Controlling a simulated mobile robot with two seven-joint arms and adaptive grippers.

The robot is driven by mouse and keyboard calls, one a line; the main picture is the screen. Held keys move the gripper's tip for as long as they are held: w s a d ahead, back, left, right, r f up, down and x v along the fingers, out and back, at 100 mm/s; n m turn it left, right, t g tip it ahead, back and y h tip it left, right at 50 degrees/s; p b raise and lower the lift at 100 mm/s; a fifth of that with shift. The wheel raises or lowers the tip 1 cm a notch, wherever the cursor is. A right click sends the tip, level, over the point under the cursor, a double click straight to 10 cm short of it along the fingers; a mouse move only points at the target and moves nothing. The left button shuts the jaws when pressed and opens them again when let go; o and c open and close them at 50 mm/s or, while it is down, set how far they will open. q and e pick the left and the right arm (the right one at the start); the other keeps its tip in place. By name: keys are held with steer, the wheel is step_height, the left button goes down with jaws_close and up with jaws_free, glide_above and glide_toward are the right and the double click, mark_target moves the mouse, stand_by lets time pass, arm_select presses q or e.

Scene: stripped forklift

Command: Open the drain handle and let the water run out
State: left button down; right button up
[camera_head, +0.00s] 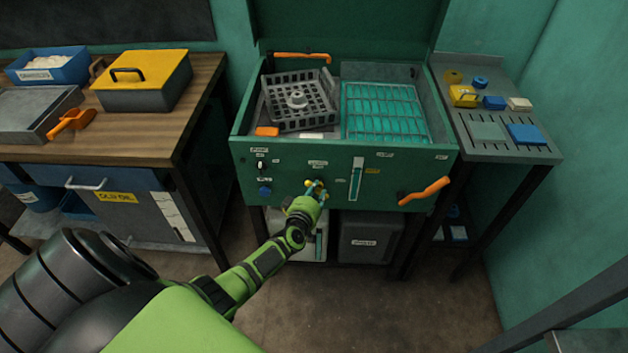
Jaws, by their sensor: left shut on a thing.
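The green washing tank (250,152) stands in the middle with its lid up. My left gripper (316,190) is at the lower middle of its front panel, shut on a small yellow handle that I take for the drain handle (309,183). The fingers hide most of this handle, so I cannot tell how far it is turned. A pale upright sight gauge (356,178) is just to the right. A larger orange lever (425,192) sticks out at the panel's right end. No running water shows. My right gripper is not in view.
A grey basket (297,98) and a teal-filled grid (385,112) are in the tank. Below are a pale container (308,250) and a dark bin (368,240). A wooden bench (120,148) stands left, a slotted side table (520,145) right. The floor in front is clear.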

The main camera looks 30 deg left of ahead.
arm_select(q)
steer(key=shift+d+m+g+p, duration=0.3)
steer(key=shift+d+m+p, duration=0.2)
steer(key=shift+m+p, duration=0.35)
steer(key=shift+d+m+g+y+p, duration=0.1)
steer(key=shift+m+g+y+p, duration=0.35)
steer(key=shift+p, duration=0.3)
steer(key=shift+f+m+g+y+p, duration=0.25)
steer(key=shift+m+g+y+p, duration=0.15)
steer(key=shift+m, duration=0.4)
steer(key=shift+f+m+g+y, duration=0.15)
steer(key=shift+m+g+y, duration=0.1)
steer(key=shift+m+y, duration=0.45)
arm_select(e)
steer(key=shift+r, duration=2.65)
arm_select(q)
steer(key=shift+s+f, duration=0.1)
steer(key=c, duration=1)
jaws_free()
steer(key=shift+c, duration=0.2)
steer(key=shift+w+a, duration=0.2)
steer(key=shift+w, duration=0.05)
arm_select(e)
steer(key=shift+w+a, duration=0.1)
arm_select(q)
steer(key=shift+r, duration=0.25)
